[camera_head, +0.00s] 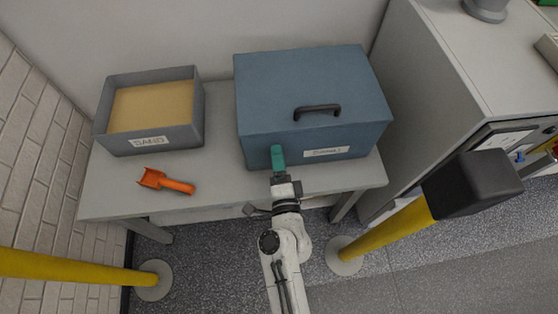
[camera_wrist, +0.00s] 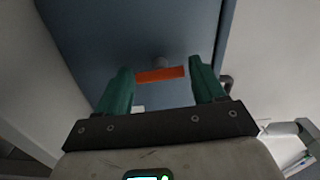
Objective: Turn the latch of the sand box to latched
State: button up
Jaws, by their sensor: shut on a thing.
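The sand box is a blue-grey lidded box (camera_head: 310,90) on the table, with a dark handle on top and a white label on its front. My gripper (camera_head: 278,158) is at the left part of that front, its green fingers against it. In the wrist view, an orange latch bar (camera_wrist: 160,75) on a small round grey pivot lies across between the two green fingertips of my gripper (camera_wrist: 161,68), which is shut on it. The bar runs crosswise from finger to finger. In the head view my fingers hide the latch.
A grey open bin (camera_head: 104,127) of sand stands left of the box on the grey table (camera_head: 98,190). An orange scoop (camera_head: 166,182) lies in front of it. A grey cabinet (camera_head: 440,80) stands at right. Yellow posts (camera_head: 385,235) (camera_head: 75,268) flank my arm.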

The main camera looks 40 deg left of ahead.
jog(key=shift+m, duration=0.6)
jog(key=o, duration=1)
jog(key=shift+o, duration=0.2)
jog(key=b+v, duration=0.2)
jog(key=v, duration=0.9)
